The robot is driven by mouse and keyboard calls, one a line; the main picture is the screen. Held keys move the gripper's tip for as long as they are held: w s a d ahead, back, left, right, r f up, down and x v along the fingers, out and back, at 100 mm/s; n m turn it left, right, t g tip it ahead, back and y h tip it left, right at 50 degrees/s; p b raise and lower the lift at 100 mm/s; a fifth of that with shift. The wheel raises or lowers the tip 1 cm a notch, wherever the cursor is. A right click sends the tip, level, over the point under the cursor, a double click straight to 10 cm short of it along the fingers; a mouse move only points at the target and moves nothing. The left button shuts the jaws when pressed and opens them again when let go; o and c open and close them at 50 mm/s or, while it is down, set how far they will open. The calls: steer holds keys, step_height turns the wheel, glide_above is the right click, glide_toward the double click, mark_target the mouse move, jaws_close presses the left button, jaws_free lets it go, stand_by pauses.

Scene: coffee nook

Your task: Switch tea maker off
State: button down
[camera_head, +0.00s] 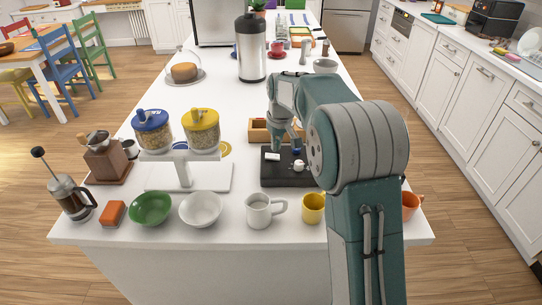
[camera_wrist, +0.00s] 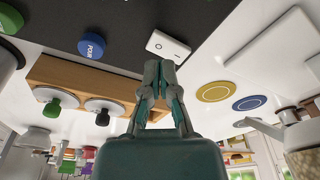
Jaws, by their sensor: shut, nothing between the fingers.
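A black machine base (camera_head: 272,178), which looks like the tea maker, sits on the white counter. Its white rocker switch (camera_head: 272,156) is on its left part; in the wrist view the switch (camera_wrist: 168,46) shows marks at its ends, but which side is pressed is unclear. A blue button (camera_wrist: 92,46) marked POUR is beside it. My gripper (camera_head: 277,143) points down just behind the switch in the head view. In the wrist view my gripper (camera_wrist: 159,72) is shut and empty, its tips close to the switch; contact cannot be told. My arm hides the base's right part.
A wooden box (camera_head: 257,130) stands directly behind the base. Blue-lidded (camera_head: 153,130) and yellow-lidded (camera_head: 201,131) jars are to the left. A white mug (camera_head: 260,211), yellow mug (camera_head: 312,208) and bowls line the front edge. The counter right of the white tray (camera_head: 160,178) is partly bare.

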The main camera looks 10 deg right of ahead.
mark_target(276, 156)
steer(key=shift+r, duration=2.3)
steer(key=shift+r, duration=0.1)
steer(key=s+r+m+t, duration=0.1)
steer(key=s+r, duration=0.3)
steer(key=s, duration=0.5)
steer(key=s+r+m+t, duration=0.1)
steer(key=s+r, duration=0.4)
steer(key=s, duration=0.4)
steer(key=s+f+m+t, duration=0.1)
steer(key=s+f, duration=0.1)
steer(key=s, duration=0.7)
steer(key=s+f+t, duration=0.1)
steer(key=s+f, duration=0.2)
steer(key=s, duration=0.6)
steer(key=shift+m+h, duration=0.3)
steer(key=shift+m, duration=0.1)
